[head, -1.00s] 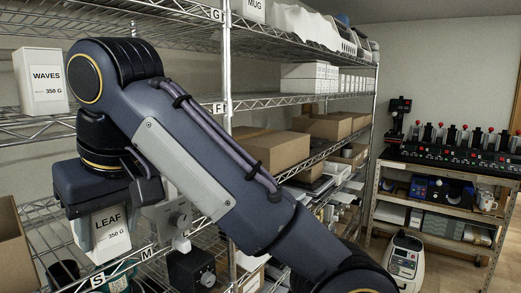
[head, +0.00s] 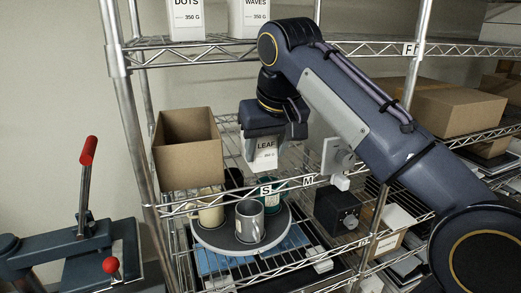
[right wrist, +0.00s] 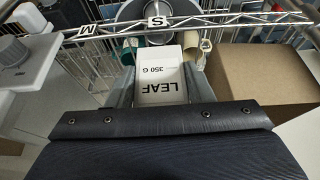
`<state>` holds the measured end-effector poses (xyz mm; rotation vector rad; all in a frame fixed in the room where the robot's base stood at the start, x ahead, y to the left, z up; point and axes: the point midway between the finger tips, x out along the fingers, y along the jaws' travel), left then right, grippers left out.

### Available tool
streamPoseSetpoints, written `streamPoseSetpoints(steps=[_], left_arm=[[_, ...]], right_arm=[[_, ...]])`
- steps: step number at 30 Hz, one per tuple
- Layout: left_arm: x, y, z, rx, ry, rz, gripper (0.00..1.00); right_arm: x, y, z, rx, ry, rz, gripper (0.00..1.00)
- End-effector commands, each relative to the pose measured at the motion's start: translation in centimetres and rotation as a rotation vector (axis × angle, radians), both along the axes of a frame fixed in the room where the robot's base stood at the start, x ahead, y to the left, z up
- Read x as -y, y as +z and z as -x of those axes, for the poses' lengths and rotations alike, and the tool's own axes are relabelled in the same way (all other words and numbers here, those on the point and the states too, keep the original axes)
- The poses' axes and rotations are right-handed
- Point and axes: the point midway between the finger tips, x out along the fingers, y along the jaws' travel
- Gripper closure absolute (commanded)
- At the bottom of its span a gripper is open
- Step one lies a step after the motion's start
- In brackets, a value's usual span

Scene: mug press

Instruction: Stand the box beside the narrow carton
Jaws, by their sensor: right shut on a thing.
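My right gripper (head: 272,143) is shut on a white box marked LEAF 350 G (head: 265,158). It holds the box upright in front of the shelving, near the lower shelf's front edge. In the right wrist view the box (right wrist: 160,84) sits between the two fingers. Two white cartons stand on the upper shelf, above and left of the gripper: one marked DOTS (head: 186,14) and one marked WAVES (head: 249,15). Their tops are cut off, and I cannot tell which is the narrow carton. My left gripper is not in view.
An open brown cardboard box (head: 188,163) stands on the lower shelf, left of the gripper. Mugs stand on a round grey tray (head: 213,240) below. A press with red-tipped levers (head: 75,240) is at far left. The upper shelf right of WAVES is partly hidden by my arm.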

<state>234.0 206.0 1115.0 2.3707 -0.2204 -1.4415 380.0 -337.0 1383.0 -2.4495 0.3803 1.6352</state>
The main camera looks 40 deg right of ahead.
Motion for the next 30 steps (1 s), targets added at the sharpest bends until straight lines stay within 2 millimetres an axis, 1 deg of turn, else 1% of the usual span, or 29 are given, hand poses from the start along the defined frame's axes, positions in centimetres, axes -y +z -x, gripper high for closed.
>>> streamPoseSetpoints(steps=[3, 8, 20, 21, 26, 30], left_arm=[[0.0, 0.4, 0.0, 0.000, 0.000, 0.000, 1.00], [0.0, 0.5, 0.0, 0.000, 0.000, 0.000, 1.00], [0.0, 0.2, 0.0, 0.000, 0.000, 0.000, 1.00], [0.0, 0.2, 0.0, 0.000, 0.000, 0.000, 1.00], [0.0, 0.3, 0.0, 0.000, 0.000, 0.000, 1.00], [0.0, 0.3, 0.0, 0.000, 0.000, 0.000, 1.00]], right_arm=[[0.6, -0.8, -1.7, -0.002, -0.001, 0.000, 0.86], [1.0, -2.3, -3.1, 0.000, -0.001, 0.001, 0.87], [1.1, -2.8, -3.3, 0.002, -0.001, 0.000, 0.86], [1.1, -2.9, -3.3, -0.001, -0.001, -0.001, 0.52], [1.1, -2.8, -3.3, -0.001, -0.001, -0.001, 0.31], [1.1, -2.8, -3.3, -0.001, -0.001, -0.001, 0.31]])
